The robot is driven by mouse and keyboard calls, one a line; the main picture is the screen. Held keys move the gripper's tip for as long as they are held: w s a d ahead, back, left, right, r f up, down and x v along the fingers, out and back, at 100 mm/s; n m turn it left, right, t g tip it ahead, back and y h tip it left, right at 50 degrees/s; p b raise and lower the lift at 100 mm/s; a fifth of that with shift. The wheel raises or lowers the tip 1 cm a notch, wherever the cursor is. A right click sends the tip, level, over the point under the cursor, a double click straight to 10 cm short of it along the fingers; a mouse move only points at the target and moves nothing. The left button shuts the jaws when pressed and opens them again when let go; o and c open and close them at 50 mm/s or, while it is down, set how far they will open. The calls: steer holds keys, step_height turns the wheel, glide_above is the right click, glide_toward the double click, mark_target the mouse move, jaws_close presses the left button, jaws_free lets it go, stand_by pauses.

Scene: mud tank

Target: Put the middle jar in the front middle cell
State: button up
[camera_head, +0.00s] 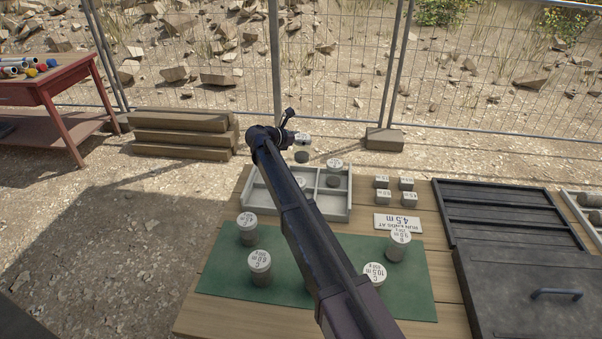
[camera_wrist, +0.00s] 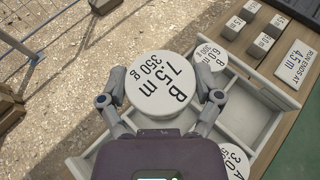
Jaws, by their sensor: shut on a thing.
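My gripper (camera_wrist: 165,90) is shut on a jar with a white lid marked "B 7.5 m 350 g" (camera_wrist: 162,70). In the head view the jar (camera_head: 302,141) hangs upright from my gripper (camera_head: 294,133), near the far side of the pale divided tray (camera_head: 347,201). It looks raised above the tray, but its exact height is unclear. A "B 6.0 m" jar (camera_head: 334,165) stands in a far-side cell of the tray. An "A 3.0" jar (camera_wrist: 236,162) stands in another cell, partly cut off. My arm and gripper hide part of the tray.
Several jars, such as "C 10.5 m" (camera_head: 374,271), stand on the green mat (camera_head: 415,290). Small labelled blocks (camera_head: 382,182) and a "RUN ENDS AT 4.5 m" card (camera_head: 397,223) lie right of the tray. A dark slatted box (camera_head: 500,214) is farther right.

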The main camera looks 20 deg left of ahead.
mark_target(295, 160)
steer(key=shift+f+b, duration=2.9)
steer(key=shift+f, duration=0.15)
steer(key=shift+f+b, duration=1.85)
steer(key=shift+b, duration=0.05)
steer(key=shift+f, duration=0.15)
steer(key=o, duration=1.1)
steer(key=shift+r, duration=0.2)
steer(key=shift+s+a+r+p, duration=0.25)
steer(key=shift+s+p, duration=0.05)
steer(key=shift+s, duration=0.15)
steer(key=p+v, duration=0.4)
steer(key=v, duration=0.6)
steer(key=shift+s+a, duration=0.25)
steer(key=shift+s, duration=0.1)
